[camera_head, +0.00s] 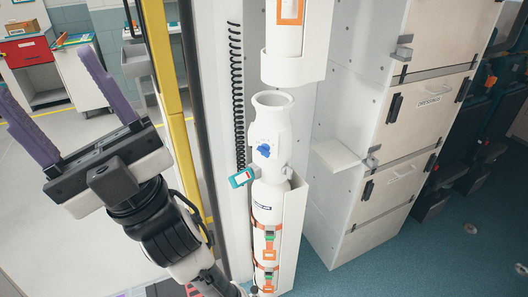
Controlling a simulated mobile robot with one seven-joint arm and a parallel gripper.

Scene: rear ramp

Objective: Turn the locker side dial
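A small blue dial (264,150) sits on the front of a white bottle-shaped cylinder (269,113) in the middle of the view. The cylinder stands upright in a white wall holder beside the white lockers. A teal gauge-like piece (241,178) sticks out to the left, below the dial. My gripper (44,72) is at the left, with two purple fingers spread wide apart and nothing between them. It points up and to the left, away from the dial, and touches neither dial nor cylinder. Nothing hides the dial.
White locker boxes (426,103) with black latches stand right of the cylinder. A second white holder (295,67) hangs above it. A yellow pole (171,95) stands between my gripper and the cylinder. Orange straps (268,254) wrap the cylinder below. Teal floor (440,255) is open at right.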

